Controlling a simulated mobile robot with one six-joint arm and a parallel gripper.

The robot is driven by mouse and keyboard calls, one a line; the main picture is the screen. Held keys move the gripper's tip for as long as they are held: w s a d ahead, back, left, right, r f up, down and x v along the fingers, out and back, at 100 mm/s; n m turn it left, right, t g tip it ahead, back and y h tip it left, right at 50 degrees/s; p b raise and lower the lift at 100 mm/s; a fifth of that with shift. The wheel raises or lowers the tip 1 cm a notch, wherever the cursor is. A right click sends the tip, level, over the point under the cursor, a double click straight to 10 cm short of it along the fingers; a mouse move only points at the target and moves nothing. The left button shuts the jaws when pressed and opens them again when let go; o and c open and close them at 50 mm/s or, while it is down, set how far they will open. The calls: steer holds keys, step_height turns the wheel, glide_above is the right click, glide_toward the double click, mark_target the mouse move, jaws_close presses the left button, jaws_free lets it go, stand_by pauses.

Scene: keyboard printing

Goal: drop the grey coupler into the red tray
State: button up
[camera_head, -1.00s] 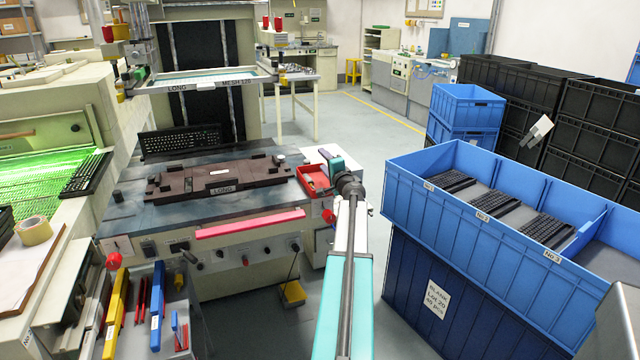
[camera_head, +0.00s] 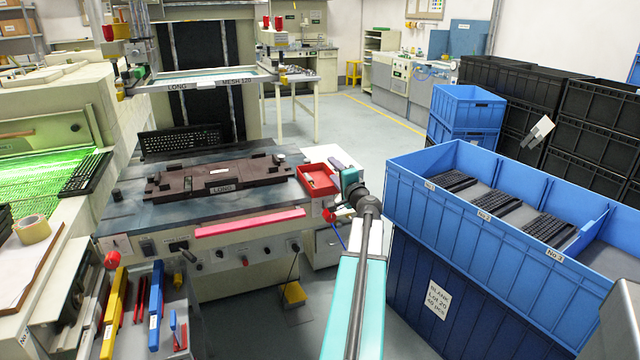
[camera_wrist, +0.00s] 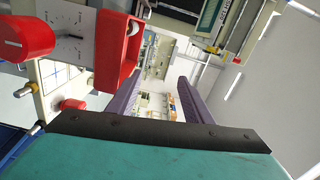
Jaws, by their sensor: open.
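The red tray (camera_head: 326,190) sits at the right end of the press table, with small contents that I cannot make out clearly. It also shows at the upper left of the wrist view (camera_wrist: 112,62). My gripper (camera_head: 341,166) is just right of the tray, beside its right rim. In the wrist view, the purple fingers of my gripper (camera_wrist: 158,88) are apart, with nothing between them. A small round pale grey piece (camera_wrist: 134,28) shows within the tray's outline in the wrist view; I cannot tell whether it is the grey coupler.
A dark fixture (camera_head: 220,175) marked LONG lies on the table, left of the tray. A pink-red bar (camera_head: 250,222) runs along the table front. A large blue crate (camera_head: 440,215) with keyboards stands close on the right. A red knob (camera_wrist: 27,37) is near the tray.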

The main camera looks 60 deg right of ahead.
steer(key=shift+v, duration=1.85)
